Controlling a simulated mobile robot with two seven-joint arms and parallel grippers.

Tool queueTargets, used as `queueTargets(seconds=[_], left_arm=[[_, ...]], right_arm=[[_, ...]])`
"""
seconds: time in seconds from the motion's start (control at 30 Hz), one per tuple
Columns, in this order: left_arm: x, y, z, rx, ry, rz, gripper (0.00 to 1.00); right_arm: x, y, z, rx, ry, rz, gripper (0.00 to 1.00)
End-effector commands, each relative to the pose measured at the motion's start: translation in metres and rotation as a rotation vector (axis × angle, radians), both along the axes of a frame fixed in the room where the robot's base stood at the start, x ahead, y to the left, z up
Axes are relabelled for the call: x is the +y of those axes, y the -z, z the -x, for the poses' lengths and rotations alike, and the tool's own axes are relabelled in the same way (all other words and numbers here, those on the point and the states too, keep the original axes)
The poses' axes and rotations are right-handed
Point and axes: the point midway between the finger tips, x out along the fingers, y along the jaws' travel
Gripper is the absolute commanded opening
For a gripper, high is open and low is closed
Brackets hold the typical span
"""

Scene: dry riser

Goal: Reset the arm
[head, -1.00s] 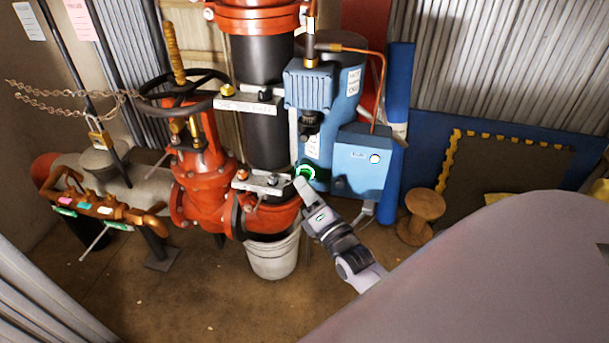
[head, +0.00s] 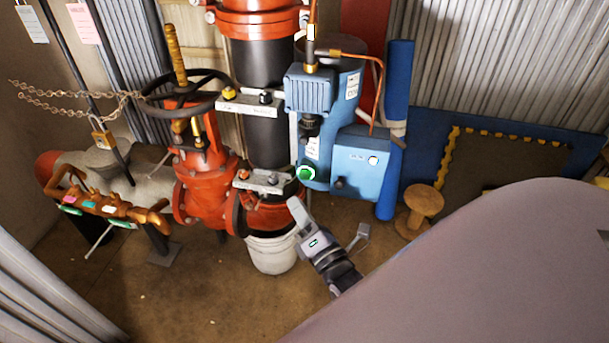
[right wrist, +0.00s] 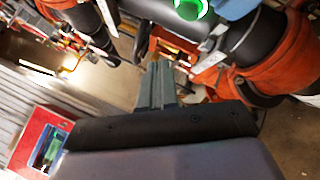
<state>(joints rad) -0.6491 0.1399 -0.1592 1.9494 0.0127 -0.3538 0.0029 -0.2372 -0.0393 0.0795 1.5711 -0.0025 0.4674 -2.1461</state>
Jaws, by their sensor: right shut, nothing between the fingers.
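My right gripper (head: 294,204) is shut and empty in the head view. It is in front of the red lower pipe flange, below a round green button (head: 305,173) on the blue pump unit (head: 330,125). A gap shows between its tip and the button. In the right wrist view the closed fingers (right wrist: 158,68) point up the picture, and the green button (right wrist: 190,8) is at the top edge. My left gripper is in neither view.
A red valve (head: 203,170) with a black handwheel stands left of the black pipe (head: 268,140). A white bucket (head: 272,255) is under the pipe flange. A blue control box (head: 362,160) and a wooden spool (head: 424,202) are to the right. Floor at lower left is clear.

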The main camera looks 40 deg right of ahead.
Motion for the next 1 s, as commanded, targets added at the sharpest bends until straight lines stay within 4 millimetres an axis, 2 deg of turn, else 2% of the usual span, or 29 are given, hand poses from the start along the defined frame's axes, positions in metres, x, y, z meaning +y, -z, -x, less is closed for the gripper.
queueTargets(seconds=[0.47,0.67,1.0], left_arm=[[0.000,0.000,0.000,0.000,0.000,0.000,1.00],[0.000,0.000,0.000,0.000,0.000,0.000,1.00],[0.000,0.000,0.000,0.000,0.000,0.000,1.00]], right_arm=[[0.001,0.003,0.002,0.016,-0.018,-0.048,0.00],[0.012,0.024,0.016,0.121,-0.104,-0.340,0.00],[0.037,0.068,0.059,0.371,-0.144,-1.036,0.00]])
